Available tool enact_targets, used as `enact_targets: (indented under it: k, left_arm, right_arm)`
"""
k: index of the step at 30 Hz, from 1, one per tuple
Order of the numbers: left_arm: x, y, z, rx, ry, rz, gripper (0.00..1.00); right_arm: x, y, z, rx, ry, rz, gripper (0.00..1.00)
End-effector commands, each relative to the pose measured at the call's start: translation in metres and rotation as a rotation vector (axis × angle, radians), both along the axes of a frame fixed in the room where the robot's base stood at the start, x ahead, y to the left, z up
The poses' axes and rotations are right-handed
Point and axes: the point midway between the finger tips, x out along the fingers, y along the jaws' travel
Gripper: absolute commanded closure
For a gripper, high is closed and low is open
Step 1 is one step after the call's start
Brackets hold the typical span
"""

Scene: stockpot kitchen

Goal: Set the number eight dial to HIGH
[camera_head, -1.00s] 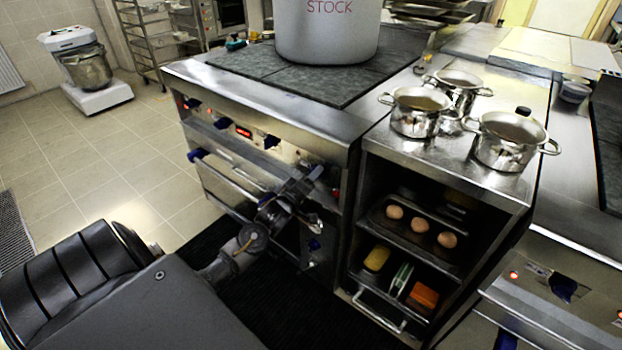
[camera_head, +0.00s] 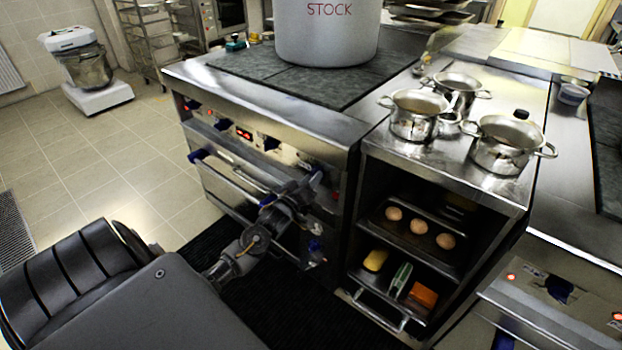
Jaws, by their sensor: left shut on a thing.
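My left gripper (camera_head: 312,181) is at the right end of this panel, shut on what looks like a dial there. The gripper hides most of that dial, so its pointer and number cannot be seen. My right gripper is not in view.
A large stockpot (camera_head: 327,30) stands on the dark cooktop (camera_head: 262,67). Several small steel pots, including one pot (camera_head: 502,150), stand on the steel counter right of it. An oven handle (camera_head: 235,172) runs below the dials.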

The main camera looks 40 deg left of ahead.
Motion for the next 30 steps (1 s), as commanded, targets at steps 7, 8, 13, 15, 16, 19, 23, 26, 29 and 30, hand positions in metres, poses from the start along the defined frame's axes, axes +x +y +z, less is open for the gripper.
enact_targets:
  k: [7, 8, 13, 15, 16, 19, 23, 26, 29, 30]
  left_arm:
    - [0.0, 0.0, 0.001, 0.235, 0.007, -0.001, 0.86]
    - [0.0, 0.0, 0.0, 0.263, 0.007, -0.001, 0.86]
    - [0.0, -0.001, 0.0, 0.426, 0.01, -0.002, 0.86]
    - [0.0, 0.0, 0.0, 0.493, 0.012, -0.001, 0.86]
    - [0.0, 0.0, 0.0, 0.522, 0.011, -0.002, 0.86]
    - [0.001, 0.0, 0.0, 0.617, 0.014, -0.001, 0.86]
    - [0.001, 0.0, -0.001, 0.74, 0.017, -0.001, 0.86]
    - [0.001, 0.0, 0.0, 0.836, 0.018, -0.001, 0.86]
    - [0.001, 0.0, -0.001, 0.93, 0.02, -0.002, 0.86]
    - [0.001, 0.0, -0.001, 0.968, 0.02, -0.002, 0.86]
  right_arm:
    - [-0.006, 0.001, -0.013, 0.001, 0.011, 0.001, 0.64]
    - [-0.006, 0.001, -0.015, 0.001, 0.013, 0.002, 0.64]
    - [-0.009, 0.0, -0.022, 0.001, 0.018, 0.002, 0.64]
    - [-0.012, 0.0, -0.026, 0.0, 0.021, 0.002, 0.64]
    - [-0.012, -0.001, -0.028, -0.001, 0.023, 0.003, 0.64]
    - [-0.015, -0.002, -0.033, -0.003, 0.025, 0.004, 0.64]
    - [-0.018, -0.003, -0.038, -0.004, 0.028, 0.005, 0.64]
    - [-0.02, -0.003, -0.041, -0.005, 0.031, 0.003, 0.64]
    - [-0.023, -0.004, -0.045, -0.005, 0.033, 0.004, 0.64]
    - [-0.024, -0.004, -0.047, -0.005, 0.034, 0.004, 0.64]
